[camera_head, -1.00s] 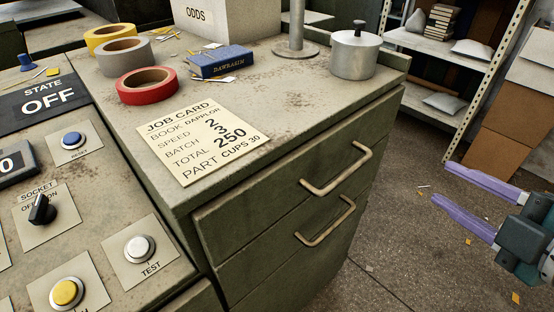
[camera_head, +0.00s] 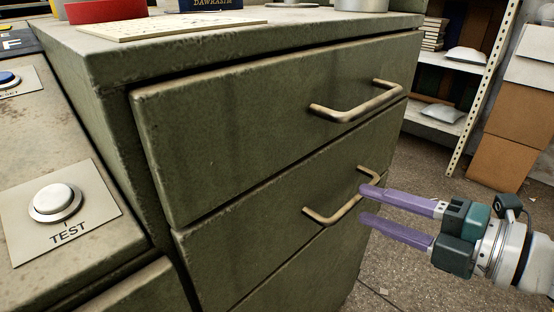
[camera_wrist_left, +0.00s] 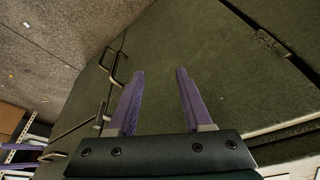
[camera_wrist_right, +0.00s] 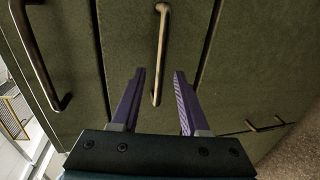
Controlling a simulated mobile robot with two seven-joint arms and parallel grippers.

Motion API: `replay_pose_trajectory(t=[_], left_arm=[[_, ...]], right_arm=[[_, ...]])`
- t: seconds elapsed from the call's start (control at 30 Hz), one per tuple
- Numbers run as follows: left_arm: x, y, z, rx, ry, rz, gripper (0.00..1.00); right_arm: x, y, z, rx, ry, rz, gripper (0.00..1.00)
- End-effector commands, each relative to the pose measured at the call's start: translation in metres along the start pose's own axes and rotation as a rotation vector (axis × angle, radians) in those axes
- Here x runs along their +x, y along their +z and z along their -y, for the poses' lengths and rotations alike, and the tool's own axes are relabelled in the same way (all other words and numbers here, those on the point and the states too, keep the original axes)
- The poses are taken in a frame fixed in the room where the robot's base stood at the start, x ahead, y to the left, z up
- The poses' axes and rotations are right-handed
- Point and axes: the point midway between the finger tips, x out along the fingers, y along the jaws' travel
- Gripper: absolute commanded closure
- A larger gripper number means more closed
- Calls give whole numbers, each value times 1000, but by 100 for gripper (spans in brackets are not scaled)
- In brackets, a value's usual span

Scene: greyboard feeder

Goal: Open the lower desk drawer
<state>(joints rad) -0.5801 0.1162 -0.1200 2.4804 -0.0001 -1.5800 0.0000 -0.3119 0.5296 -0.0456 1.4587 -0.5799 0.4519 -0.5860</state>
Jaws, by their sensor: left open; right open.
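The lower desk drawer (camera_head: 240,255) is a worn green front below the upper drawer (camera_head: 240,125). Both look shut. Its brass-coloured bar handle (camera_head: 330,217) is partly hidden behind my right fingers. My right gripper (camera_head: 364,204) is open at the right end of this handle. In the right wrist view the handle (camera_wrist_right: 161,45) runs upright between the open fingers (camera_wrist_right: 160,74); I cannot tell whether they touch it. My left gripper (camera_wrist_left: 158,70) is open and empty, facing green furniture panels in the left wrist view. It is outside the head view.
The upper drawer's handle (camera_head: 355,108) sticks out above my right fingers. The control panel with the TEST button (camera_head: 56,202) is at the left. Shelves (camera_head: 440,118) and cardboard boxes (camera_head: 505,145) stand behind at the right. Some floor (camera_head: 420,165) is clear beside the desk.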

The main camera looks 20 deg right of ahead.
Motion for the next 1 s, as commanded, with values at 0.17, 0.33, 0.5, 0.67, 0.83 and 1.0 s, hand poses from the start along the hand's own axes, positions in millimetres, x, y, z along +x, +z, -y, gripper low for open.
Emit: replay_pose_trajectory(t=[0.17,0.33,0.5,0.67,0.83,1.0], left_arm=[[8,3,-1,-3,2,0,50],[10,3,-1,-2,2,0,50],[10,3,-1,-2,1,0,50],[10,3,0,2,-2,0,50],[10,4,1,6,-5,1,50],[10,4,2,8,-6,2,50]], right_arm=[[28,0,2,0,1,1,55],[39,0,1,1,-1,1,55],[40,0,1,1,-1,1,55],[40,0,0,1,-1,1,63],[40,0,0,1,-1,1,82],[39,0,0,1,-1,1,100]])
